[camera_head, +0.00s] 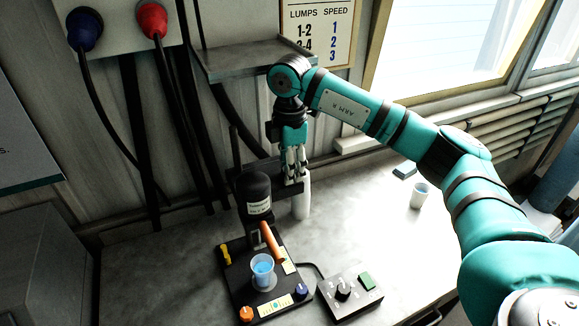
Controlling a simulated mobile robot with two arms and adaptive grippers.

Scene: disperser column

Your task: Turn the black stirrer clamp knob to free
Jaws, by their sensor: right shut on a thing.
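The disperser stands on the bench, with a black motor head (254,190) over a black base plate (236,285). A dark clamp arm (266,166) runs right from its column. My right gripper (294,172) comes down from above at the right end of this arm, fingers pointing down and closed. It is shut on what appears to be the black clamp knob, which is mostly hidden by the fingers; its turn position cannot be read. A beaker (263,272) with blue liquid stands on the base plate below the motor head. My left gripper is out of view.
An orange handle (272,242) leans beside the beaker. A white cylinder (301,200) stands just below my right gripper. A control box (345,296) with a black dial sits at front right. A cup (419,195) stands farther right. A metal shelf (240,65) juts out above.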

